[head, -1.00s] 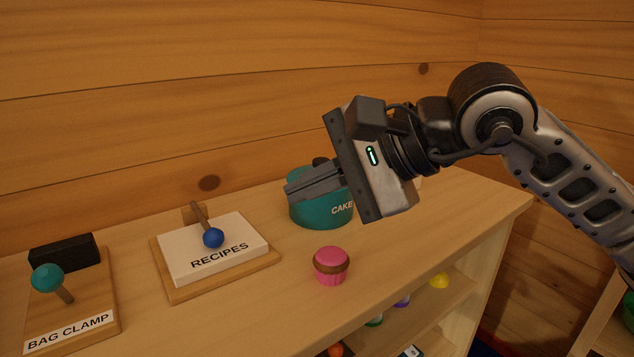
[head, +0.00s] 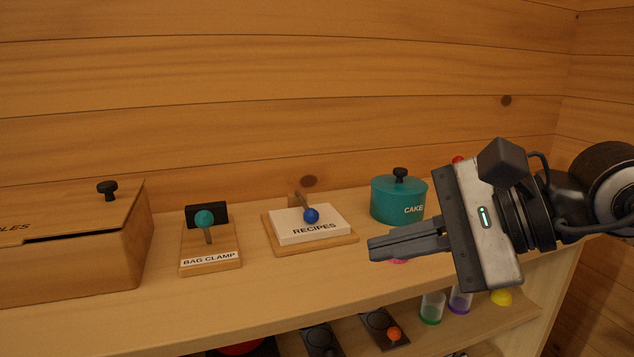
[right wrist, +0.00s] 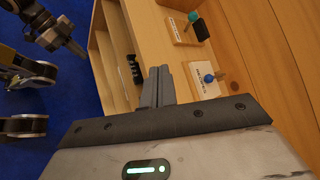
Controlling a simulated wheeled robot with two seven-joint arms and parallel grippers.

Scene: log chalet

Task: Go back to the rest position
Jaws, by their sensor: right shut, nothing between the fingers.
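My right gripper (head: 372,249) is shut and empty. In the head view it points left over the front part of the shelf top, in front of the teal cake tin (head: 392,205). Its closed fingers also show in the right wrist view (right wrist: 157,72). The pink cupcake (head: 398,261) is mostly hidden behind the fingers. My left gripper is not in the head view. In the right wrist view, one of my arms (right wrist: 48,32) shows at the upper left over the blue floor; I cannot tell its jaw state.
On the shelf top (head: 180,305) stand a wooden box (head: 70,255), a bag clamp stand (head: 210,262) and a recipes holder (head: 345,240). A lower shelf (head: 525,312) holds small jars and gadgets. The log wall (head: 250,90) closes the back.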

